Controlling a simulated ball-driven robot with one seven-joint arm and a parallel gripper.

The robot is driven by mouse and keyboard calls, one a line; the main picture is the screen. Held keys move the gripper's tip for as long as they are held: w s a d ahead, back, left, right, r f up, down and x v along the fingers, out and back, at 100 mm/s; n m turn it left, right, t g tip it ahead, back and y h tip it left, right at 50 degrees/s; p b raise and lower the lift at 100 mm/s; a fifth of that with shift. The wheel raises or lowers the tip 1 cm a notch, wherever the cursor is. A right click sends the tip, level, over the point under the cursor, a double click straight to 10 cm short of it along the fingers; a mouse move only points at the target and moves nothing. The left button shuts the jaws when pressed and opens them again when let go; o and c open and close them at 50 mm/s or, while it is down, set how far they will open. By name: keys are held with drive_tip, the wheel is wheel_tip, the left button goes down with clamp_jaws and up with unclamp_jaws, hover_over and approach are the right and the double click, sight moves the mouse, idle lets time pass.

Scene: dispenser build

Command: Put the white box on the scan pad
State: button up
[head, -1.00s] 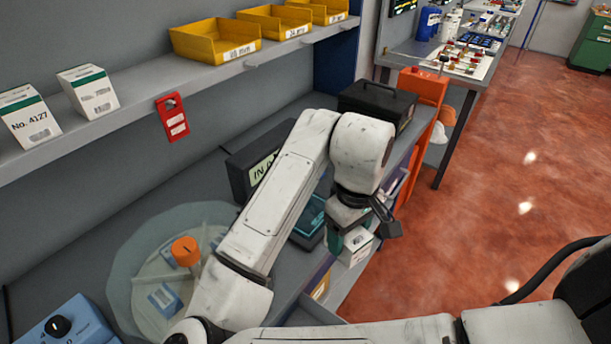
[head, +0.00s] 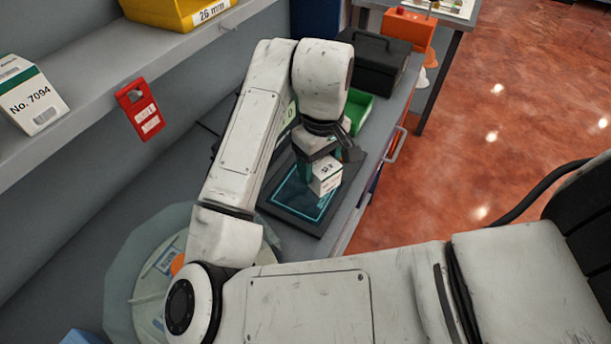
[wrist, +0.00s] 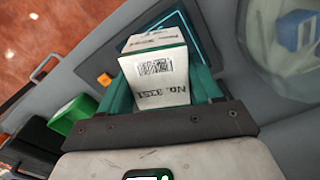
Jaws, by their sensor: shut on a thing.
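The white box (head: 325,175) is held in my gripper (head: 322,168), which is shut on it. In the wrist view the box (wrist: 158,82) sits between the two green fingers of my gripper (wrist: 165,82), with a barcode and "No. 3151" on the face toward the camera. The scan pad (head: 299,198) is a dark slab with a teal outlined screen on the counter. The box is over the right part of the pad in the head view; I cannot tell whether it touches. In the wrist view the pad (wrist: 203,45) shows partly behind the box.
A black case (head: 378,62) and a green bin (head: 358,112) stand beyond the pad. A shelf above holds another box (head: 32,95), a red tag (head: 139,110) and a yellow bin (head: 180,10).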

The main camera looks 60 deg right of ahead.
drive_tip(key=w+f, duration=0.3)
drive_tip(key=f, duration=0.1)
drive_tip(key=shift+d, duration=0.35)
drive_tip(key=shift+w+f, duration=0.15)
drive_tip(key=shift+f, duration=0.8)
drive_tip(key=shift+w+f, duration=0.15)
drive_tip(key=shift+f, duration=0.75)
drive_tip(key=shift+f, duration=0.2)
drive_tip(key=o, duration=1.2)
drive_tip(key=shift+r, duration=0.1)
wheel_tip(320, 180, up, 12)
drive_tip(key=shift+r+p, duration=0.1)
drive_tip(key=shift+p, duration=0.25)
